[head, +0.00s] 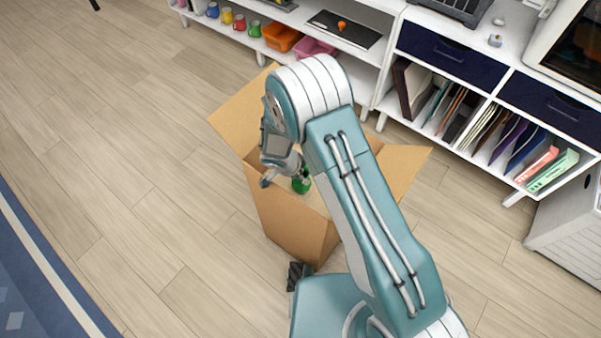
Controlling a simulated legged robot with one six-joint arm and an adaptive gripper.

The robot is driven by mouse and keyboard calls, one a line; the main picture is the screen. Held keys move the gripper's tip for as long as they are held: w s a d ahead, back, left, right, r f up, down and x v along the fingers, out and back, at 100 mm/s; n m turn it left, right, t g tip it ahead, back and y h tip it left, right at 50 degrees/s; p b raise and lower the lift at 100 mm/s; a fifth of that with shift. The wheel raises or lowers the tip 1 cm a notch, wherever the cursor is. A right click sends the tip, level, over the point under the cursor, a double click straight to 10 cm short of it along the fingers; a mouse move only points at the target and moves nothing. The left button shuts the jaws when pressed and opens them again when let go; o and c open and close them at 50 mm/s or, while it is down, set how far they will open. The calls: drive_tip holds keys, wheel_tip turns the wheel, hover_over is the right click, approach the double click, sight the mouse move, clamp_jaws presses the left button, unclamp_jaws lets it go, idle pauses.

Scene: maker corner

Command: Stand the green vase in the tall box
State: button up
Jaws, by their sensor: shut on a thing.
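The tall cardboard box (284,222) stands open on the floor in the middle of the head view, its flaps folded outward. My gripper (299,174) is over the box opening and points down into it. It is shut on the green vase (301,185), of which only a small green part shows between the box walls. My arm covers the right part of the opening and much of the box's right side. The lower end of the vase and the box floor cannot be made out, so I cannot tell whether the vase touches the bottom.
White shelving stands behind the box, with several mugs (227,16), an orange bin (281,37), a pink bin (314,47), books and folders (503,143). A white cabinet (570,225) is at the right. A blue rug (38,275) lies at the left. The wooden floor left of the box is clear.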

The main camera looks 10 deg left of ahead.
drive_tip(key=shift+f, duration=0.3)
drive_tip(key=o, duration=1.3)
drive_tip(key=shift+c, duration=0.2)
drive_tip(key=v, duration=1.3)
drive_tip(key=shift+r, duration=0.2)
drive_tip(key=shift+w+d, duration=0.1)
drive_tip(key=shift+d, duration=0.05)
